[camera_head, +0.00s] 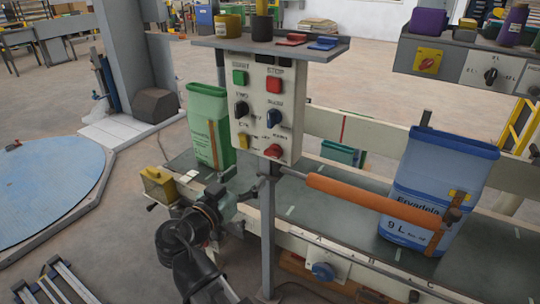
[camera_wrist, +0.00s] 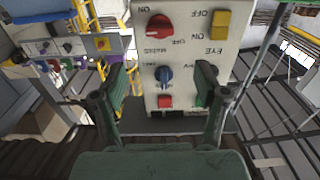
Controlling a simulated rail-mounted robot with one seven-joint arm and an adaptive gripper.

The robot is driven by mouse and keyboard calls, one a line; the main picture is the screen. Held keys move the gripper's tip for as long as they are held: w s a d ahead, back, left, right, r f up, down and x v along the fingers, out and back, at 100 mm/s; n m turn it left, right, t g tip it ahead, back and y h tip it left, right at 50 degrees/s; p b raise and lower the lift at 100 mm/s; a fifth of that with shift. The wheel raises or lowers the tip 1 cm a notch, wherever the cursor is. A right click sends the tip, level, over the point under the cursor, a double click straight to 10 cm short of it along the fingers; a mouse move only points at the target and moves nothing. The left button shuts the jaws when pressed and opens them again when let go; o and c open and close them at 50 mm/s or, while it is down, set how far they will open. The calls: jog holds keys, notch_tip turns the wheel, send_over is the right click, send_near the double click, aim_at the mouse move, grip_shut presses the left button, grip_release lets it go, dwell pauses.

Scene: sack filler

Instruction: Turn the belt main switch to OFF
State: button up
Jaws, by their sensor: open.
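A pale control panel (camera_head: 265,105) stands on a post in the head view. Its lower right carries a red rotary knob (camera_head: 273,151), seen upside down at the top of the wrist view (camera_wrist: 158,25) with ON and OFF marks around it. Above it on the panel is a blue knob (camera_head: 273,118), central in the wrist view (camera_wrist: 164,76). My gripper (camera_head: 243,186) is low in front of the panel. In the wrist view its open fingers (camera_wrist: 160,84) frame the blue knob with nothing between them. Whether they touch the panel cannot be told.
The panel also has a green button (camera_head: 239,77), a red button (camera_head: 274,84), a black knob (camera_head: 241,109) and a yellow switch (camera_head: 243,140). A second panel (camera_head: 475,70) at right has a red-on-yellow switch (camera_head: 427,61). An orange roller (camera_head: 375,200) crosses beside the post.

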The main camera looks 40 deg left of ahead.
aim_at(270, 154)
jog(key=w, duration=0.7)
jog(key=w+a, duration=0.1)
jog(key=w, duration=0.3)
jog(key=shift+w, duration=0.3)
jog(key=c, duration=1.2)
